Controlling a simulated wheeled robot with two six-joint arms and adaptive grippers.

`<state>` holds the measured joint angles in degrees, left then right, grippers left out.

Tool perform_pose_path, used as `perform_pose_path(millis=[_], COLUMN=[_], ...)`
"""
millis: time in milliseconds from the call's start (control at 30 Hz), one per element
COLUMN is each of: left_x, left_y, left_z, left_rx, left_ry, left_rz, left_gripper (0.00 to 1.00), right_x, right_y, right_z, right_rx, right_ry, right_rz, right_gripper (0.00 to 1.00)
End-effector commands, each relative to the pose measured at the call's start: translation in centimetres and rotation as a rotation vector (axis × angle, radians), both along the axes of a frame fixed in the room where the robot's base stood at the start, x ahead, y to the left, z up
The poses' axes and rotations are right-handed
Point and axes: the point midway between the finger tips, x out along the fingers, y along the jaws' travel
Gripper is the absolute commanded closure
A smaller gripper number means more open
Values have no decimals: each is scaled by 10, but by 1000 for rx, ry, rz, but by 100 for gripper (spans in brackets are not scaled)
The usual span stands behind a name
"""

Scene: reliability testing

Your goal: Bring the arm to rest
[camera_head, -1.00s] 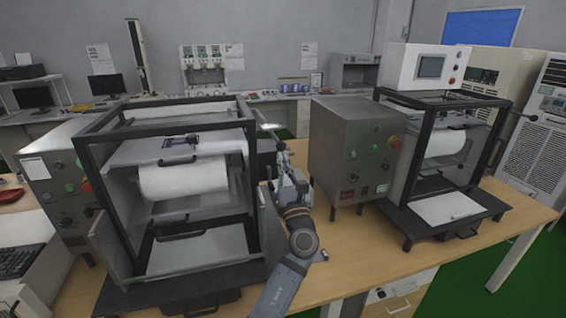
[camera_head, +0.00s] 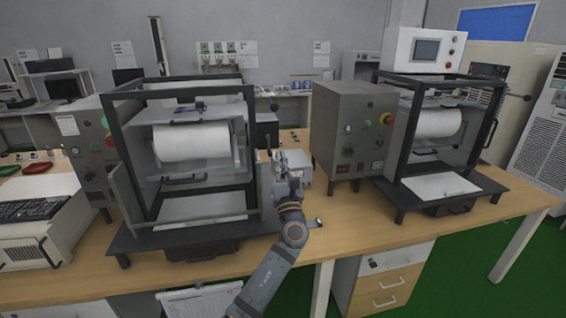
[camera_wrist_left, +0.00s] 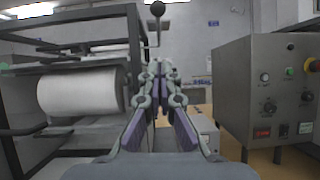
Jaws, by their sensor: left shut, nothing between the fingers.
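My left gripper (camera_head: 279,157) is shut and empty. It points away from me, over the table (camera_head: 350,232) in the gap between a black-framed machine and a grey control box. In the left wrist view its fingers (camera_wrist_left: 159,75) meet in the middle of the picture. The left arm (camera_head: 268,275) comes up from the bottom of the head view. My right gripper does not show in either view.
The left black-framed machine (camera_head: 180,92) with a white roll (camera_head: 190,141) stands close to the gripper's left. The grey control box (camera_head: 345,130) stands to its right, beside another framed machine (camera_head: 489,130). A small light box (camera_head: 297,165) lies behind the gripper.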

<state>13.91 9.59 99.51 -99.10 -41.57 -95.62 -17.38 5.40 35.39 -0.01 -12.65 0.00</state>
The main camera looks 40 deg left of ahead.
Motion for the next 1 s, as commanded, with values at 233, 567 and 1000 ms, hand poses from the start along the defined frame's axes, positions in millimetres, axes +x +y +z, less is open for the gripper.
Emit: perform_pose_path(millis=[233, 567, 1000], left_x=[0, 0, -135], left_y=[1, 1, -5], left_z=[-1, -1, -225], left_rx=[0, -3, -1577], left_ry=[0, -1, -603], left_rz=[-1, -1, -25], left_gripper=[100, 100, 100], right_x=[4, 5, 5], right_y=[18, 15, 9], right_z=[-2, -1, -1], right_rx=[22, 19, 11], right_ry=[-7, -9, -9], right_rz=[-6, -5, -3], right_gripper=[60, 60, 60])
